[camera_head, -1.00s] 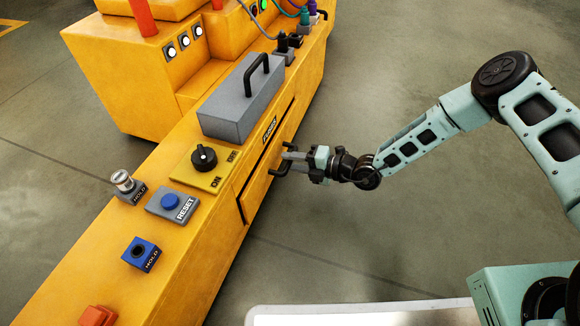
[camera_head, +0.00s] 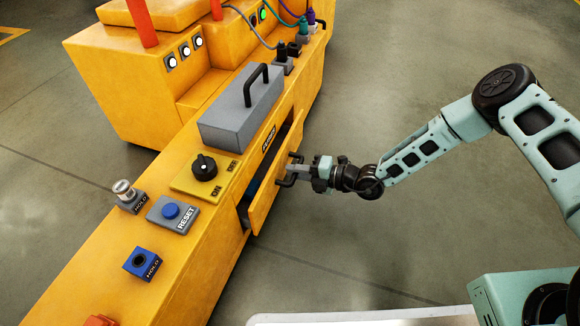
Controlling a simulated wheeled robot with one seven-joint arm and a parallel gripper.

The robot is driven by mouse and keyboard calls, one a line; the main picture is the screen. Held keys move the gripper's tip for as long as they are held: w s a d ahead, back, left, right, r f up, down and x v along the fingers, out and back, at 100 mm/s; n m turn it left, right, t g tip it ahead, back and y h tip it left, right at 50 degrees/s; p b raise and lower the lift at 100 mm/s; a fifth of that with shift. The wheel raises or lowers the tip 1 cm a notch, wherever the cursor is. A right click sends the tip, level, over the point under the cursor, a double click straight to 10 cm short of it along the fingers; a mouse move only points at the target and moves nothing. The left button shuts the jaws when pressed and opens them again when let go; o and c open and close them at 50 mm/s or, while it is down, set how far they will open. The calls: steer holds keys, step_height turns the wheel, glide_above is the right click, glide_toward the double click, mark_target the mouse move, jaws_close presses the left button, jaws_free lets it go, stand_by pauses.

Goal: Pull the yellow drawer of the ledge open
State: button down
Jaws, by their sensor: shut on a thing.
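The yellow drawer (camera_head: 264,204) sits in the right-hand side of the long yellow ledge (camera_head: 75,268). Its front stands out from the ledge, and a dark gap shows behind it along the top and near end. A black handle (camera_head: 284,183) is on the drawer's front. My gripper (camera_head: 291,174) is shut on this handle, coming from the right. The fingertips partly hide the handle. The inside of the drawer is mostly dark.
On the ledge stand a grey box (camera_head: 238,121) with a black handle, a rotary switch (camera_head: 204,167), a blue reset button (camera_head: 171,212), and blue and silver hold pieces. Plugs with cables (camera_head: 294,48) stand at the far end. Open floor (camera_head: 350,250) lies to the right.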

steer(key=f+p+v, duration=0.1)
steer(key=p+v, duration=0.1)
steer(key=v, duration=0.4)
steer(key=f+p+v, duration=0.1)
steer(key=p+v, duration=0.2)
steer(key=v, duration=0.4)
steer(key=shift+s+d+f+p, duration=0.2)
steer(key=shift+d+f+p, duration=0.15)
steer(key=shift+d, duration=0.15)
steer(key=c, duration=1.5)
jaws_free()
steer(key=shift+p+v, duration=3.25)
steer(key=shift+v, duration=5.5)
steer(key=shift+w, duration=0.1)
